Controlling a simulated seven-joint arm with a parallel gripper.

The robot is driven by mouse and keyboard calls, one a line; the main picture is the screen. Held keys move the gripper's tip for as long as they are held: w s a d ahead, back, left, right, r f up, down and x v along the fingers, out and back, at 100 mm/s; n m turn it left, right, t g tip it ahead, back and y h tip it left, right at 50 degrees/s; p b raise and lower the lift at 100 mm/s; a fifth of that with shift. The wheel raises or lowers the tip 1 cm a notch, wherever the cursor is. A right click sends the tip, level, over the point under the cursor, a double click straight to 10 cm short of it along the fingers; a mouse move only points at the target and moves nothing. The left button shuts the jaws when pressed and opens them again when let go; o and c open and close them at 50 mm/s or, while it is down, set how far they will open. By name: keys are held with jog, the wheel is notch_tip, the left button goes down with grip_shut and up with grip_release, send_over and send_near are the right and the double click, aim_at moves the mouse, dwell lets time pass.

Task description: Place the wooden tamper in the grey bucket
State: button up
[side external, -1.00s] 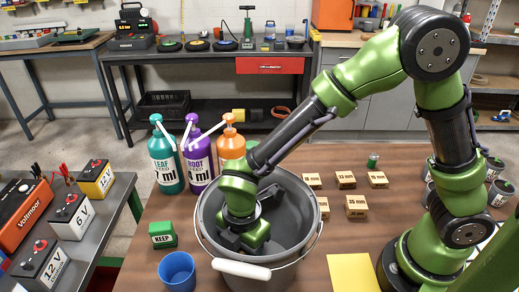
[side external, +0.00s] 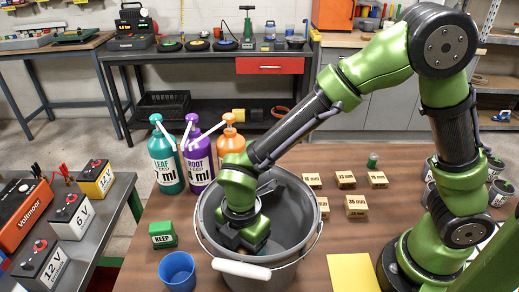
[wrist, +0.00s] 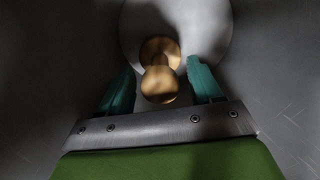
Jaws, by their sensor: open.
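The wooden tamper (wrist: 160,82) shows in the wrist view as a light brown, rounded piece, seen nearly end-on against the pale round floor of the bucket. My gripper (wrist: 161,76) is open, with one teal finger on each side of the tamper. Dark gaps show between the fingers and the wood. In the side view my gripper (side external: 243,236) is down inside the grey bucket (side external: 210,243), which stands on the brown table with its white handle grip at the front. The tamper is hidden there by the gripper and the bucket.
The bucket wall surrounds my gripper. A blue cup (side external: 177,272) and a green KEEP box (side external: 163,235) stand left of the bucket. Pump bottles (side external: 199,160) stand behind it, and several small wooden blocks (side external: 346,180) lie to the right. A yellow sheet (side external: 353,272) lies at the front.

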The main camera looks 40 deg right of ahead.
notch_tip(320, 180, up, 11)
jog(key=shift+f, duration=0.1)
dwell(0.3)
